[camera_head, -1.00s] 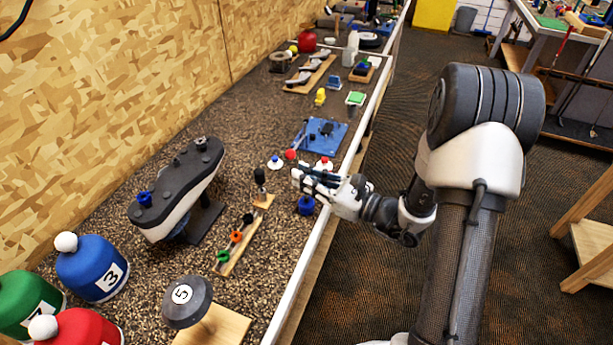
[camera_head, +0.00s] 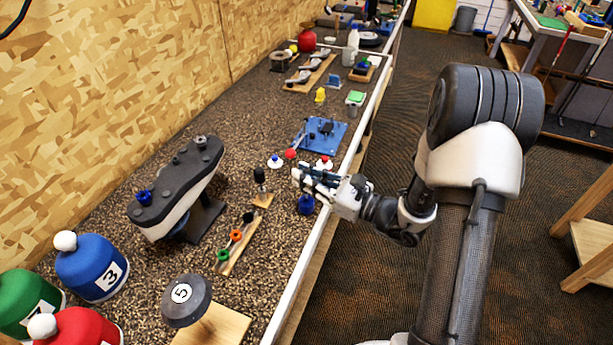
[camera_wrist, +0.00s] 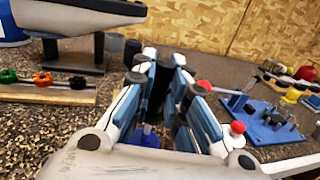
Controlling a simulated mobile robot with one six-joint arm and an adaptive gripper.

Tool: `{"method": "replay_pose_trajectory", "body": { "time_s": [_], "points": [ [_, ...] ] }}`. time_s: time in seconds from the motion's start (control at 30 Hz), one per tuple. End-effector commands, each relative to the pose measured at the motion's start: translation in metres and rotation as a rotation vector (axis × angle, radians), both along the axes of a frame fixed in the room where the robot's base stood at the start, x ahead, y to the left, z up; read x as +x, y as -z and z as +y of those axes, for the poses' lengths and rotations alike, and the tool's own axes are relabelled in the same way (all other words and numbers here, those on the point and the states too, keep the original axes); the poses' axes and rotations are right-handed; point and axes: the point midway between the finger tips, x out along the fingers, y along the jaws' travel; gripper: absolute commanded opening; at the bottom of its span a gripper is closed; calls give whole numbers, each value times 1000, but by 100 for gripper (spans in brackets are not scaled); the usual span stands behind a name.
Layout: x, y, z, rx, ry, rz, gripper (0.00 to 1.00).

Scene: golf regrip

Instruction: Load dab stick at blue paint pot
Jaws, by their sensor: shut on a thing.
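The blue paint pot (camera_head: 306,204) stands near the table's front edge, just below my gripper (camera_head: 308,179) in the head view. In the wrist view the blue pot (camera_wrist: 145,135) shows low between the fingers. My gripper is closed on a slim dark thing, which I take to be the dab stick (camera_wrist: 157,92). Its lower end is hidden by the fingers, so I cannot tell whether it touches the pot.
A blue fixture board (camera_head: 325,137) with a red-knobbed lever lies behind the gripper. White-based red (camera_head: 324,163) and blue (camera_head: 275,161) pieces stand close by. A wooden rack (camera_head: 236,250) with coloured rings and a dark club-like form (camera_head: 178,185) are left.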

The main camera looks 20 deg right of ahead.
Motion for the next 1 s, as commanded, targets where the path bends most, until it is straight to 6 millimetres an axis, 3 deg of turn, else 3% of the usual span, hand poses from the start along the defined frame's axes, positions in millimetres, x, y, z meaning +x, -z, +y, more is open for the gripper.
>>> {"method": "replay_pose_trajectory", "body": {
  "time_s": [0.33, 1.0],
  "points": [
    [-1, -1, 0, -2, 0, 8, 0],
    [0, -57, 0, -1, 0, 3, 0]
  ]
}}
